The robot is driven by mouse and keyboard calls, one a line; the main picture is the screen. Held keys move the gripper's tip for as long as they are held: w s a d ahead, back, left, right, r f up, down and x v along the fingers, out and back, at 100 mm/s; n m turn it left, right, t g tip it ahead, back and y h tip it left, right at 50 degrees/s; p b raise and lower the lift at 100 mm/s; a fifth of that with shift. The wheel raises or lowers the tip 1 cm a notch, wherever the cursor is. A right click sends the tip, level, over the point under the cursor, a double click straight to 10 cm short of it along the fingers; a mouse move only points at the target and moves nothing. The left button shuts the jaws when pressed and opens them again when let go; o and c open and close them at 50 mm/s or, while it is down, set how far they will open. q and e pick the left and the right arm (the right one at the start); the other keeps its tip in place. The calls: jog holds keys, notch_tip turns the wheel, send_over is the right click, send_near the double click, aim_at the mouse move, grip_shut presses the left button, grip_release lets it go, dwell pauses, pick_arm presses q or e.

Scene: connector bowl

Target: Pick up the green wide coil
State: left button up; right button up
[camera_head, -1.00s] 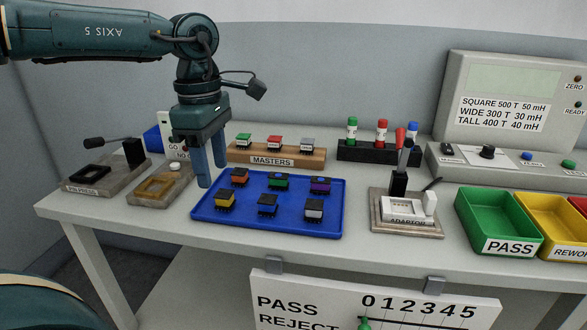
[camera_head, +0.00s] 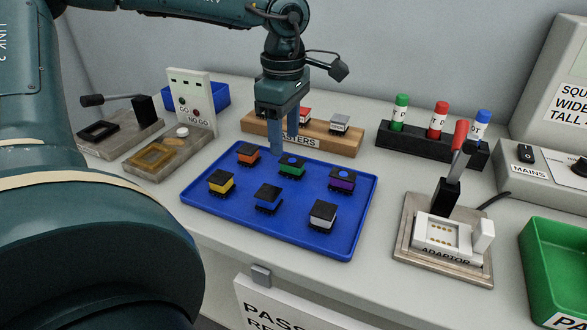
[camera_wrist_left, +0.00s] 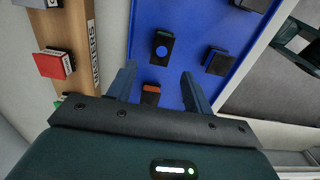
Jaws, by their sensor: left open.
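My left gripper (camera_head: 284,150) is open and empty, pointing down over the back of the tray, close to the green coil. In the left wrist view the green coil (camera_wrist_left: 162,47) lies ahead of the fingertips (camera_wrist_left: 157,74), and the orange coil (camera_wrist_left: 151,93) shows between the fingers. My right gripper is out of view.
Yellow, blue and white coils fill the tray's front row. Behind the tray stands the wooden MASTERS block (camera_head: 350,145), partly hidden by the gripper. A rack of coloured cylinders (camera_head: 430,148), the adaptor fixture (camera_head: 440,250) and a green bin (camera_head: 555,262) stand to the right.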

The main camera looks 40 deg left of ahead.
aim_at(287, 159)
pick_arm(q)
jog(key=shift+d+f+b, duration=0.1)
jog(key=shift+f+b, duration=0.2)
jog(key=shift+f, duration=2.85)
jog(key=shift+c, duration=0.2)
jog(key=c, duration=1)
